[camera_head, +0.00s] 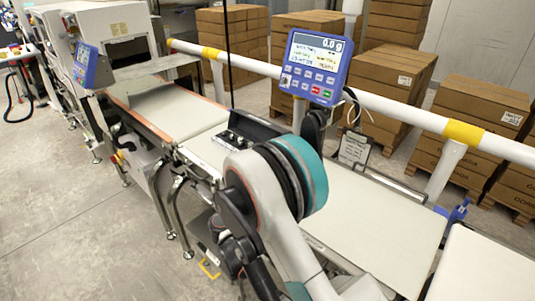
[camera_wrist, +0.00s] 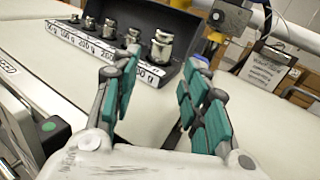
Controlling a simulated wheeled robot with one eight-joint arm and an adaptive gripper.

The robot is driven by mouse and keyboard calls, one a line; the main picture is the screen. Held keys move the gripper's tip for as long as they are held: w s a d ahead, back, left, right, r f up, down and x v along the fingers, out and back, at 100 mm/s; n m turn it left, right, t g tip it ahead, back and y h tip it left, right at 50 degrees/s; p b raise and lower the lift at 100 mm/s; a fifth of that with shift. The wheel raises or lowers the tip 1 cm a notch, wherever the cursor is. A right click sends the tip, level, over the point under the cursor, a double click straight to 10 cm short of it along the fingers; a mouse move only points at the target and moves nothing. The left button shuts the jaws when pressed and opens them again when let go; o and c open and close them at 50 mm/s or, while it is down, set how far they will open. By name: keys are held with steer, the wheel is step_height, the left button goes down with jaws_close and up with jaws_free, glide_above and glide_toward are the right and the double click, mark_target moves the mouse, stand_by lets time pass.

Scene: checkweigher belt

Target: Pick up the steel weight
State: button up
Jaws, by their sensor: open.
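Several shiny steel weights stand in a row in an open black case, in the upper part of the wrist view. The largest steel weight (camera_wrist: 162,46) stands at the right end of the row, and smaller ones, such as this steel weight (camera_wrist: 110,29), stand to its left. The black case (camera_wrist: 200,27) has a white label strip with numbers along its front. My gripper (camera_wrist: 163,65) is open, its teal-padded fingers apart with nothing between them, short of the case. In the head view the case (camera_head: 262,123) is partly hidden behind my arm.
The case rests on a pale conveyor belt (camera_head: 375,225), clear on its right part. A blue scale display (camera_head: 315,67) stands behind it. A white rail with yellow bands (camera_head: 400,111) runs along the back. A clipboard (camera_wrist: 266,67) hangs beyond the belt.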

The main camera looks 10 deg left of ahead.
steer(key=w, duration=0.2)
steer(key=w+b, duration=0.1)
steer(key=w, duration=0.4)
steer(key=shift+w+d+b, duration=0.25)
steer(key=shift+w+b, duration=0.05)
steer(key=shift+w, duration=0.05)
steer(key=w, duration=0.1)
steer(key=w+b, duration=0.1)
steer(key=w, duration=0.1)
steer(key=w+b, duration=0.1)
steer(key=shift+w+d+f, duration=0.1)
steer(key=shift+w+d, duration=0.2)
steer(key=shift+w, duration=0.35)
steer(key=shift+c, duration=0.2)
jaws_close()
steer(key=shift+r, duration=0.2)
